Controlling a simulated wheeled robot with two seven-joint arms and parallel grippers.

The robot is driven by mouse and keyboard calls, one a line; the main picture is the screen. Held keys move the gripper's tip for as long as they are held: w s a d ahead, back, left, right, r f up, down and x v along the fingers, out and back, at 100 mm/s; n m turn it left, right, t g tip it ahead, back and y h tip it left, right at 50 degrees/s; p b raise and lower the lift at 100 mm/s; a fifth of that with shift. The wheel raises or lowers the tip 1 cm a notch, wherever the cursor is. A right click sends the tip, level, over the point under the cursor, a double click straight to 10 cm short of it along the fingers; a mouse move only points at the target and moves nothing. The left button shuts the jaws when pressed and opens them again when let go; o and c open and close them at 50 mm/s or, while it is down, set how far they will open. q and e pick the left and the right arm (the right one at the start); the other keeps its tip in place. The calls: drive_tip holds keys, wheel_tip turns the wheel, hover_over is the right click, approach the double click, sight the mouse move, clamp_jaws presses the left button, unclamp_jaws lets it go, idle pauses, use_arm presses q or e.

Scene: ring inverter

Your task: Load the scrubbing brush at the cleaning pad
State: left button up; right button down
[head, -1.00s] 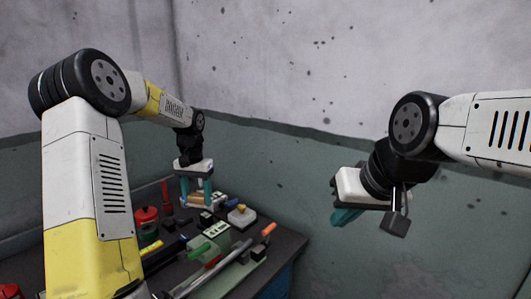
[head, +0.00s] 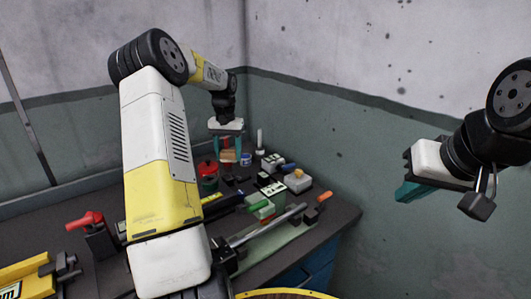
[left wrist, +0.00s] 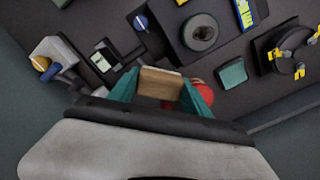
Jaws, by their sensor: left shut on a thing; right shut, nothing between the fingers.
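My left gripper (head: 226,154) is shut on a small wooden block, which looks like the scrubbing brush (head: 226,142), above the far part of the bench. In the left wrist view the brush (left wrist: 160,83) sits between the teal fingers; its bristles cannot be made out. A flat teal square (left wrist: 232,73) lies on the bench beyond the fingers and may be the cleaning pad; I cannot tell for certain. My right gripper (head: 412,191) is shut and empty, up at the right, away from the bench.
A red-topped pot (head: 208,170) stands close to the left gripper. A pale block with an orange knob (head: 297,181) and a long metal rod (head: 268,225) lie to the right. A red-handled clamp (head: 88,222) stands at the left. The bench (head: 45,232) is partly clear there.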

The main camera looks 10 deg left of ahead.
use_arm(q)
drive_tip(key=s+a+f+n, duration=0.1)
drive_tip(key=a+f+n, duration=0.1)
drive_tip(key=a, duration=0.8)
drive_tip(key=s+a+f+n, duration=0.1)
drive_tip(key=a+f+n, duration=0.15)
drive_tip(key=a, duration=0.65)
drive_tip(key=shift+s+a+f, duration=0.1)
drive_tip(key=shift+a+f, duration=0.05)
drive_tip(key=shift+f, duration=1.25)
drive_tip(key=shift+s+a+f, duration=0.1)
drive_tip(key=shift+f, duration=1.25)
drive_tip(key=shift+f, duration=0.6)
drive_tip(key=shift+r, duration=0.1)
wheel_tip(320, 180, up, 7)
